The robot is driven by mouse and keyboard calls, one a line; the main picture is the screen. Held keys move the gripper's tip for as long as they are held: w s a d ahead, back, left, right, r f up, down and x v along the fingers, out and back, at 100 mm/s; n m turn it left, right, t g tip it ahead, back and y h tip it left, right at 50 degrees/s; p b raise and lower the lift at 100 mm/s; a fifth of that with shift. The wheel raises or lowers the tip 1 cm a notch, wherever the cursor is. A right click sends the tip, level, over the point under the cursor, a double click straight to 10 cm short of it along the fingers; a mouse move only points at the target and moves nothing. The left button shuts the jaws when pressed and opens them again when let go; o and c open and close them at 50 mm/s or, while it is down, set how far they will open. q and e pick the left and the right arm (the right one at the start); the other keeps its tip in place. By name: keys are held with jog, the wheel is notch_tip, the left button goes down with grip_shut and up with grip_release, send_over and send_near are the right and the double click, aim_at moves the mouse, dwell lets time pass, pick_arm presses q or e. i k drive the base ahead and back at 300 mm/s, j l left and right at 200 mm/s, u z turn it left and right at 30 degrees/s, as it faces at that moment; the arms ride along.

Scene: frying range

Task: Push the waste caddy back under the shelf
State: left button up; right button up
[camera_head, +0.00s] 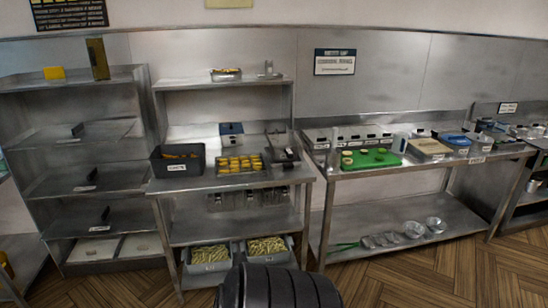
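A black open-topped box (160,168) with a white label stands on the left front part of the steel counter (235,182). It looks like the waste caddy, but its label is too small to read. Yellow-orange pieces show inside it. It stands upright, with its left side close to the counter's left edge. A raised steel shelf (190,86) runs above the back of this counter, and the box sits forward of it. Neither my left nor my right gripper is in view, and nothing of mine touches the box.
A tray of yellow pieces (240,172) lies right of the box, with a dark long container (284,160) beyond it. A small blue-topped container (231,134) stands behind. Grey bins (206,267) of fries are below.

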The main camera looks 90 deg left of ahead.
aim_at(186, 160)
jog(key=u, duration=3.5)
jog(key=i+j, duration=0.6)
jog(key=i, duration=0.25)
jog(key=i+j+u, duration=0.1)
jog(key=i+j, duration=0.2)
jog(key=i, duration=0.1)
